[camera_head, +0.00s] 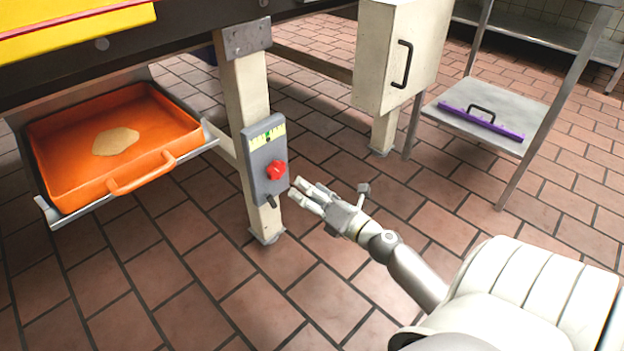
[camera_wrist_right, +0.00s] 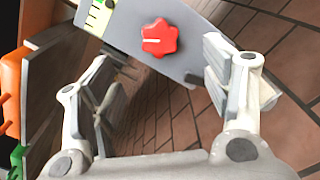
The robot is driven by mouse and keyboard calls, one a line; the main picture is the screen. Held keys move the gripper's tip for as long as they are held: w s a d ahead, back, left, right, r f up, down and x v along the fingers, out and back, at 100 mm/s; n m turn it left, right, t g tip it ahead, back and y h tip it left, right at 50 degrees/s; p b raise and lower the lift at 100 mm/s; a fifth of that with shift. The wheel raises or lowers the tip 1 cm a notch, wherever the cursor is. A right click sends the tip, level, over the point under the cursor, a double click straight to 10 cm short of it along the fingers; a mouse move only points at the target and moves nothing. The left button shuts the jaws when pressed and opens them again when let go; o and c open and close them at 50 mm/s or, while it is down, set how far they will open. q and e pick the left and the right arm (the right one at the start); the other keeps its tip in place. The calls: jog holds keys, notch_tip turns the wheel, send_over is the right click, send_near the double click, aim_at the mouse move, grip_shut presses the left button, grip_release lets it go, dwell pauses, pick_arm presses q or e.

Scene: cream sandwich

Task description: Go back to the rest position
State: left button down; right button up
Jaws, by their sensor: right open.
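My right gripper (camera_head: 308,193) is open and empty in the head view, just right of a grey control box with a red knob (camera_head: 276,170). The box (camera_head: 262,150) is fixed to a cream post and has a yellow-green scale at its top. In the right wrist view my right gripper (camera_wrist_right: 172,95) has its fingers spread wide, and the red knob (camera_wrist_right: 159,38) lies beyond them, with no finger seen on it. My left gripper is in neither view.
An orange tray (camera_head: 60,187) with a flat beige piece (camera_head: 115,141) sits on a pulled-out rack at the left. A cream cabinet (camera_head: 385,60) stands behind the post. A low metal shelf (camera_head: 500,95) holds a purple handled tool (camera_head: 470,119). Tiled floor is clear in front.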

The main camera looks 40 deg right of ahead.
jog(key=shift+s, duration=0.45)
